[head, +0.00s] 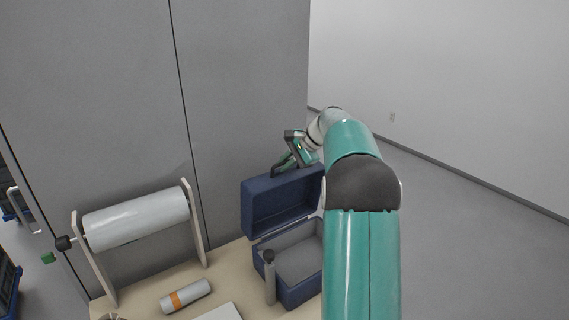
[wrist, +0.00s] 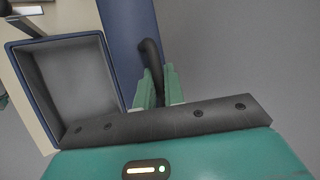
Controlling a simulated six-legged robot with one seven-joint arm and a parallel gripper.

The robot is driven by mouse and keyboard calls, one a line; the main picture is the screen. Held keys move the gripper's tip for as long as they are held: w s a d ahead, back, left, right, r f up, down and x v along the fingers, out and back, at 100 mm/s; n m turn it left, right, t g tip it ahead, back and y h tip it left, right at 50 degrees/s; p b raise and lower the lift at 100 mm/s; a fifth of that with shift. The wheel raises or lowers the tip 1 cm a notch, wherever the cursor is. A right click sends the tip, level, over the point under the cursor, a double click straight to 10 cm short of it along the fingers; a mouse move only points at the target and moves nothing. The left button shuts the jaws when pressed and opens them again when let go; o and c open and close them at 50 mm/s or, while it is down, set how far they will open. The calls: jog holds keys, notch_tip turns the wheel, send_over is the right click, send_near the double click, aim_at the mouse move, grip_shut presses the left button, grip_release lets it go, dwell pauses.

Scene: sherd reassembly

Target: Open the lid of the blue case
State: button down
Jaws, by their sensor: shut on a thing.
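The blue case (head: 289,289) stands on the table, and its grey inside shows empty. Its lid (head: 278,203) is raised and stands roughly upright at the back of the case. My gripper (head: 284,167) is at the top edge of the lid, shut on the dark handle there. In the wrist view the green fingers (wrist: 158,86) close around the black handle (wrist: 151,58), beside the blue lid (wrist: 129,35). The open case body (wrist: 72,80) lies to the left in that view. My arm hides the right side of the case in the head view.
A white roll (head: 137,218) on a stand is at the left. A white cylinder with an orange band (head: 186,296) lies on the table (head: 232,265). A grey post with a dark knob (head: 269,278) stands before the case. A grey panel (head: 245,90) rises behind.

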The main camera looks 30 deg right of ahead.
jog(key=c, duration=1.5)
grip_release()
jog(key=v, duration=1.4)
jog(key=shift+w, duration=0.1)
